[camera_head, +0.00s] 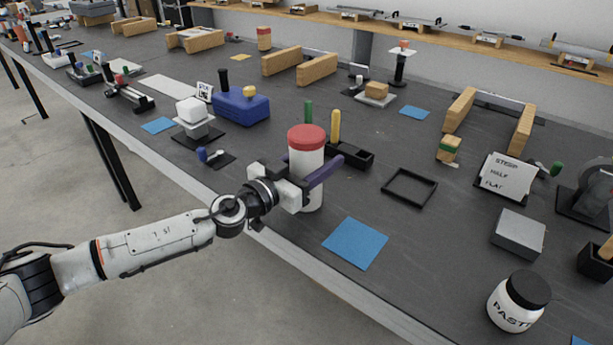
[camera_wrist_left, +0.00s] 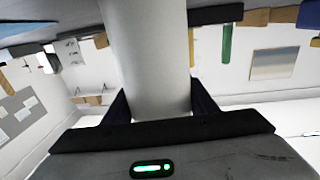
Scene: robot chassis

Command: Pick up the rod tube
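The rod tube (camera_head: 307,139), a white upright cylinder with a red cap, is near the table's front edge. My left gripper (camera_head: 316,164) reaches it from the left, with its purple fingers on either side of the tube's body. In the left wrist view the white tube (camera_wrist_left: 150,55) fills the space between the dark fingers (camera_wrist_left: 158,100), with no clear gap on either side. The gripper looks shut on it. Whether the tube's base touches the table is hard to tell. My right gripper is not in view.
A black tray (camera_head: 352,155) with green and yellow pegs stands close behind the tube. A blue mat (camera_head: 355,243) lies in front to the right, with a black square frame (camera_head: 409,187) beyond it. A white jar (camera_head: 512,308) stands at the lower right.

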